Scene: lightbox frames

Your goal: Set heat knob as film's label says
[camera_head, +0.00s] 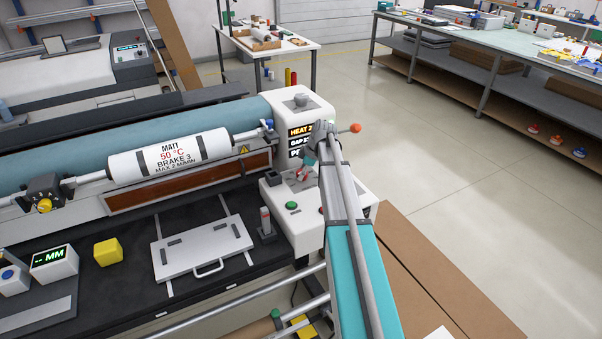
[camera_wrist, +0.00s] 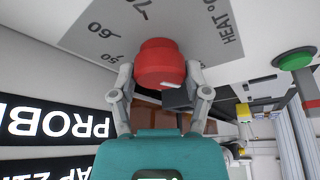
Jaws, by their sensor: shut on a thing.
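The film roll (camera_head: 170,157) lies across the machine; its label reads MATT, 50 °C in red, BRAKE 3 and a MAX line in M/MIN. The red heat knob (camera_wrist: 160,60) sits on a grey dial plate (camera_wrist: 200,25) marked HEAT °C, with 50, 60 and 70 showing upside down in the wrist view. My gripper (camera_wrist: 161,78) is shut on the knob, one finger on each side. A small white mark shows on the knob's lower right in that view. The rest of the scale is hidden or out of frame. In the head view my arm partly covers the knob.
A black display (camera_head: 299,141) reads HEAT, GAP and a third line, partly hidden by my arm. A green button (camera_head: 291,205) is on the control box near the knob. An orange-ended lever (camera_head: 355,128) sticks out beside my wrist.

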